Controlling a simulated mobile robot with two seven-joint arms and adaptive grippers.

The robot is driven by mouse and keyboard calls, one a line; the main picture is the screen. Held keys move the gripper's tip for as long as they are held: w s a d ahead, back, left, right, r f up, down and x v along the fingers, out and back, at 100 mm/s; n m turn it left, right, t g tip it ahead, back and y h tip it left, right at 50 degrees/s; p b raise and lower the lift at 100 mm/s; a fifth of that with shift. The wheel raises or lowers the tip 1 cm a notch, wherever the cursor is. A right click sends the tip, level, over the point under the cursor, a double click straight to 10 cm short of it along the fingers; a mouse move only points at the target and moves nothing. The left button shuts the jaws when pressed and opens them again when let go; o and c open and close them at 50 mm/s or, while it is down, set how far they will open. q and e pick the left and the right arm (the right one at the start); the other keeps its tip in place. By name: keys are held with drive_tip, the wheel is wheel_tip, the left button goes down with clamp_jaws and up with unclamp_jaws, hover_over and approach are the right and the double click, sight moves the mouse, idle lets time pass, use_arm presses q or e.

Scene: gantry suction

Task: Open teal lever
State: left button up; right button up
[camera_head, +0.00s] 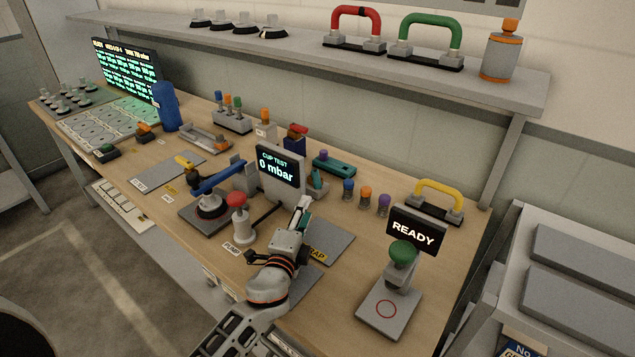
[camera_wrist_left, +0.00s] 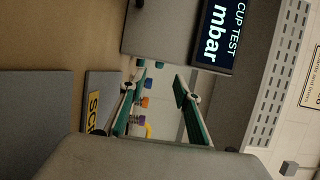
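A teal bar-shaped part (camera_head: 335,164) with a purple knob lies on the bench behind the CUP TEST display. A smaller teal-grey piece (camera_head: 316,181) stands at the right side of that display. I cannot tell for certain which one is the teal lever. My left gripper (camera_head: 303,211) is in front of the display, above the bench and close to the grey SCRAP mat. Its teal-padded fingers (camera_wrist_left: 158,103) are spread with nothing between them in the left wrist view. My right gripper is not in view.
The CUP TEST display (camera_head: 279,172) reads 0 mbar, and it also shows close by in the wrist view (camera_wrist_left: 222,32). A red-knobbed post (camera_head: 238,222) and blue-armed fixture (camera_head: 215,190) stand left. A READY stand with green knob (camera_head: 402,253) is right. The SCRAP mat (camera_head: 332,238) is bare.

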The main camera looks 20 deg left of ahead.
sight(315, 188)
use_arm(q)
drive_tip(key=w, duration=0.4)
drive_tip(key=shift+w+r, duration=0.15)
drive_tip(key=w, duration=0.5)
drive_tip(key=shift+w+a, duration=0.15)
drive_tip(key=shift+w+b, duration=0.3)
drive_tip(key=shift+w, duration=0.3)
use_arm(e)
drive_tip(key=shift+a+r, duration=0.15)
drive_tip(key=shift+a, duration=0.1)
